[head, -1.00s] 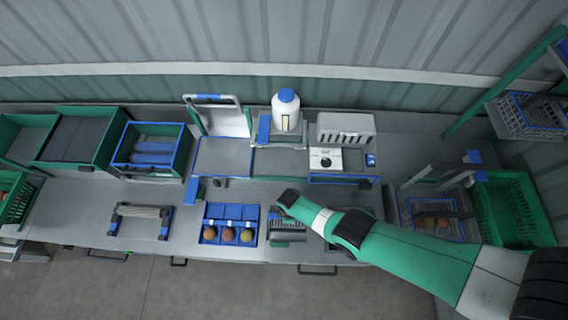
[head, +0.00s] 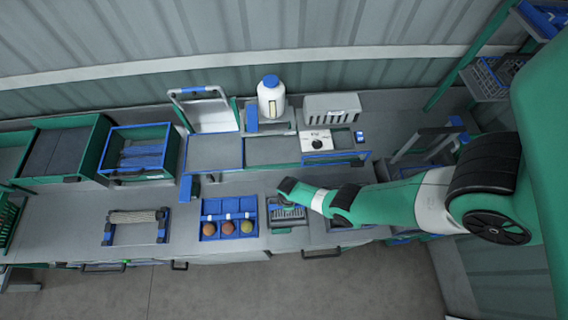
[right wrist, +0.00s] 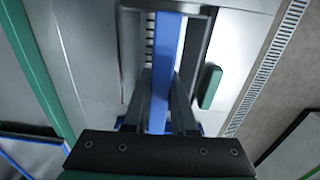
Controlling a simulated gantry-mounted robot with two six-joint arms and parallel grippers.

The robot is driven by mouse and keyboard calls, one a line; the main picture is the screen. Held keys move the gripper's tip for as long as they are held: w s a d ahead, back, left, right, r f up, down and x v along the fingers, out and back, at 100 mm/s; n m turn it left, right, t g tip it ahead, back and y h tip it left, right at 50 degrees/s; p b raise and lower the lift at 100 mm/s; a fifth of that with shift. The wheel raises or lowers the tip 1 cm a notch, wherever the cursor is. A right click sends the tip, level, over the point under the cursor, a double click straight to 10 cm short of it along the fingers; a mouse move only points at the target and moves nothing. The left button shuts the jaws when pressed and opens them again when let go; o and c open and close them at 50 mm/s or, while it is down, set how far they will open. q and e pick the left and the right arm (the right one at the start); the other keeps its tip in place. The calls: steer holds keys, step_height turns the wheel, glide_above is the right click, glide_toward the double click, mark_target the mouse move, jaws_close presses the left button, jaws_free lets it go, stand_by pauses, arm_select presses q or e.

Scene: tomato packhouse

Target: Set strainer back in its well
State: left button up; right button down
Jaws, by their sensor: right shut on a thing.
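My right gripper (right wrist: 160,110) is shut on a blue bar (right wrist: 163,60), which looks like the strainer's handle. In the head view the gripper's fingertips are hidden behind my right wrist. Below the wrist a grey slotted piece (head: 288,215), likely the strainer, shows at the bench's front, just right of the blue fruit tray. In the right wrist view a grey recess (right wrist: 130,50) with dark slots lies behind the bar. I cannot tell whether the strainer is seated in it or held above it. My left gripper is not in view.
The blue tray (head: 212,229) with three round fruits stands left of the slotted piece. A frame with a rope-like roll (head: 137,217) lies farther left. A white bottle (head: 271,96) and a white box with a black dial (head: 317,141) stand behind.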

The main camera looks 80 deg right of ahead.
step_height(320, 180, down, 4)
steer(key=b, duration=0.3)
steer(key=shift+r, duration=0.25)
steer(key=c, duration=1.2)
jaws_free()
steer(key=shift+f, duration=0.1)
steer(key=o, duration=0.5)
steer(key=shift+c, duration=0.2)
